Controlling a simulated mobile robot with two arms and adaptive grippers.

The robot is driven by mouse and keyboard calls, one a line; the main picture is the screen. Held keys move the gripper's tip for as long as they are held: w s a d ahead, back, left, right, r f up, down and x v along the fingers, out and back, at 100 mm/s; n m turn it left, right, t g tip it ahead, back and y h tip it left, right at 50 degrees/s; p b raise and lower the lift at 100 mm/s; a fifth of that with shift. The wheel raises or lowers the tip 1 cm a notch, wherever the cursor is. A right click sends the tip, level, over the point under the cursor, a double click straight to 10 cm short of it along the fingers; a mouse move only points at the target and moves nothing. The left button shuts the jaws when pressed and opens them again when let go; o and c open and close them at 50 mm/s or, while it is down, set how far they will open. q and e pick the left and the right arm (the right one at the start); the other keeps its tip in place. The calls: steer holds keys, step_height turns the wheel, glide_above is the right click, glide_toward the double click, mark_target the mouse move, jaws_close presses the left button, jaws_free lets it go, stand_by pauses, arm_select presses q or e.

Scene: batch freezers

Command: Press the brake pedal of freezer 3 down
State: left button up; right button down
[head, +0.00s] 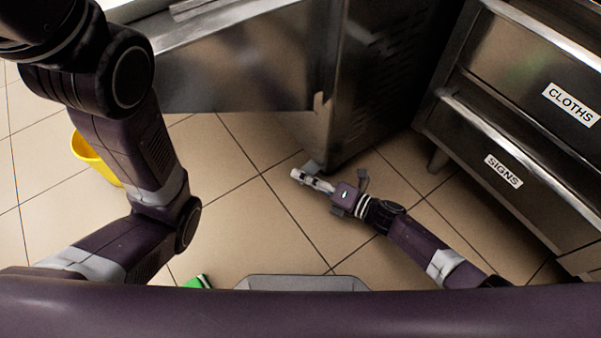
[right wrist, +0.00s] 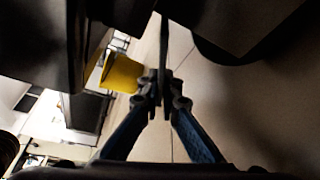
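A steel freezer cabinet (head: 375,80) stands at the top centre of the head view; no number shows on it. A small grey piece (head: 311,167) sticks out low at its front corner; it may be the brake pedal. My right gripper (head: 300,176) is low over the floor beside that piece; I cannot tell if they touch. In the right wrist view the fingers (right wrist: 160,88) come together and look shut. A thin grey bar (right wrist: 165,45) shows just beyond the tips; I cannot tell what it is. My left gripper is out of view.
Steel drawers labelled CLOTHS (head: 571,104) and SIGNS (head: 503,171) stand close on the right. A yellow bucket (head: 92,160) is on the left, partly behind my left arm. A green object (head: 198,282) lies at the bottom. Tiled floor (head: 240,220) is clear in the middle.

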steer(key=shift+d+f+n+h, duration=0.1)
steer(key=shift+f+n+h, duration=0.2)
steer(key=shift+f, duration=0.1)
steer(key=c, duration=2.2)
jaws_free()
steer(key=shift+o, duration=0.2)
steer(key=shift+d, duration=0.1)
steer(key=v, duration=1.2)
